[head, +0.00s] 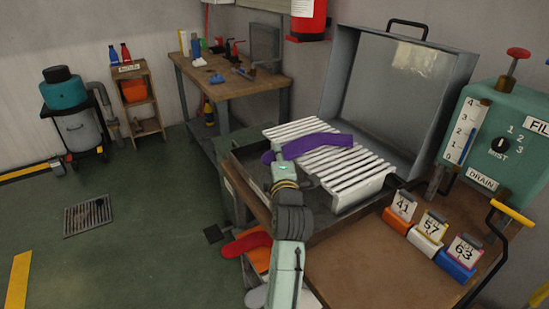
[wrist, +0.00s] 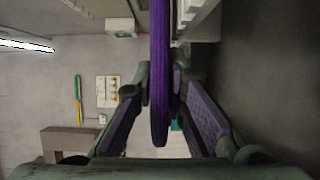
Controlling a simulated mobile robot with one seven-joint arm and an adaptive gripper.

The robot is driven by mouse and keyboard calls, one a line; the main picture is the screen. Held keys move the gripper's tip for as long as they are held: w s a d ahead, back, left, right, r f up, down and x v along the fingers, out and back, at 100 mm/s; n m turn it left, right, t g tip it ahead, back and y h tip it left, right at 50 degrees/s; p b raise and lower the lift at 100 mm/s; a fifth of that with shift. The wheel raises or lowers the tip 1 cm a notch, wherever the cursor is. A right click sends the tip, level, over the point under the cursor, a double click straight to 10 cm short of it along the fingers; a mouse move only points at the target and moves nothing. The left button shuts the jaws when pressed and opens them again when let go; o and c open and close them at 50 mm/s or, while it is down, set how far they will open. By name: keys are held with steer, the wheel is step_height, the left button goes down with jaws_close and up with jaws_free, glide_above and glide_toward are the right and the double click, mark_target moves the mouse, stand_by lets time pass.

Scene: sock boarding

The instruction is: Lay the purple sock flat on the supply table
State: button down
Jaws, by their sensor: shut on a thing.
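The purple sock (head: 318,143) extends to the right from my gripper (head: 277,163), across the far part of the white slatted rack (head: 346,176) in the head view. I cannot tell whether it touches the slats. In the wrist view the sock (wrist: 159,70) hangs as a narrow edge-on strip between the two purple-padded fingers of my gripper (wrist: 163,102), which is shut on it. A red sock (head: 245,244) and an orange one lie on a low surface at the lower middle, partly hidden behind my arm.
The rack sits in an open steel case with its lid (head: 392,95) raised behind. The brown table (head: 385,275) at right carries numbered blocks 41, 57 and 63 (head: 455,264). A teal machine (head: 500,135) stands at right.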

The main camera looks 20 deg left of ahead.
steer(key=shift+d, duration=0.2)
steer(key=shift+f, duration=0.2)
steer(key=c, duration=1.6)
jaws_free()
steer(key=shift+c, duration=0.2)
steer(key=shift+s+b, duration=0.1)
steer(key=shift+b, duration=0.3)
steer(key=b+v, duration=0.2)
steer(key=v, duration=0.8)
steer(key=shift+s+a+b, duration=0.1)
steer(key=shift+s+b, duration=0.2)
steer(key=shift+s, duration=0.05)
